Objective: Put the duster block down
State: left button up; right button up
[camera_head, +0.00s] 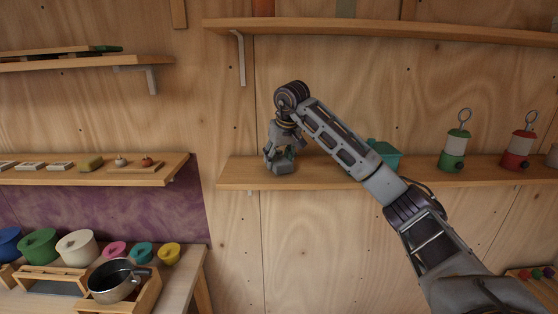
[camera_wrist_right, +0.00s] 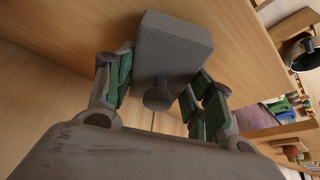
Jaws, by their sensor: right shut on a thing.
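The duster block (camera_wrist_right: 172,48) is a grey, ribbed block with a round knob, between the green-padded fingers of my right gripper (camera_wrist_right: 160,82) in the right wrist view. In the head view my right gripper (camera_head: 280,150) points down over the left part of the middle wall shelf (camera_head: 240,172), shut on the block. The block (camera_head: 283,168) shows small and grey below the fingers, at the shelf top. I cannot tell whether it rests on the wood or hangs just above it. My left gripper is not in view.
Right along the shelf stand a teal container (camera_head: 384,155), partly behind my arm, a green lantern (camera_head: 454,148) and a red lantern (camera_head: 519,148). An upper shelf (camera_head: 400,29) runs above. The shelf left of my gripper is bare. A pot (camera_head: 116,282) stands lower left.

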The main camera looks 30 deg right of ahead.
aim_at(281, 152)
jog(key=shift+f, duration=0.4)
jog(key=o, duration=1.1)
jog(key=shift+f, duration=0.1)
jog(key=shift+r, duration=0.25)
jog(key=shift+b+v, duration=0.75)
jog(key=shift+v, duration=5.15)
jog(key=shift+s, duration=0.1)
